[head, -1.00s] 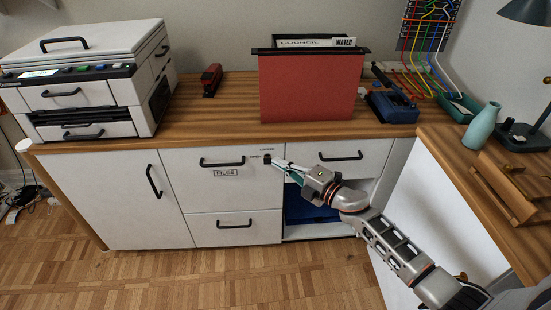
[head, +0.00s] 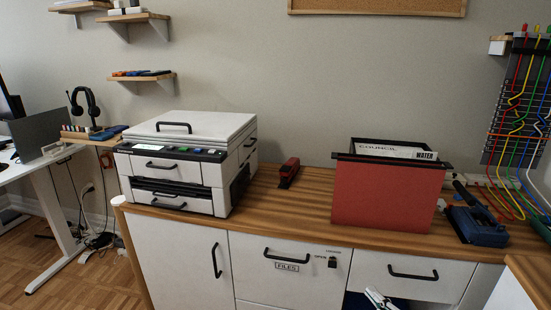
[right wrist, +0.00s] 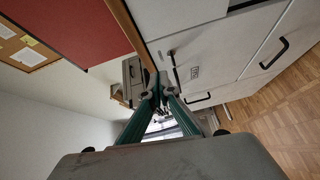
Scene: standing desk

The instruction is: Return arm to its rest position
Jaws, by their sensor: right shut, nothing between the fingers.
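My right gripper (head: 376,297) shows at the bottom edge of the head view, in front of the cabinet below the right drawer (head: 410,272). Most of its arm is out of the picture. In the right wrist view its teal fingers (right wrist: 157,92) come together at the tips, with nothing between them. The gripper is apart from the files drawer (head: 285,280) and its small lock (head: 332,262), which lie to its left in the head view. My left gripper is not in view.
A red hanging folder (head: 390,196) stands on the wooden counter. A printer (head: 185,165), a red stapler (head: 289,172) and a blue tool (head: 475,226) also stand there. Coloured cables (head: 515,130) hang at the right. The floor (right wrist: 285,130) in front of the cabinet looks clear.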

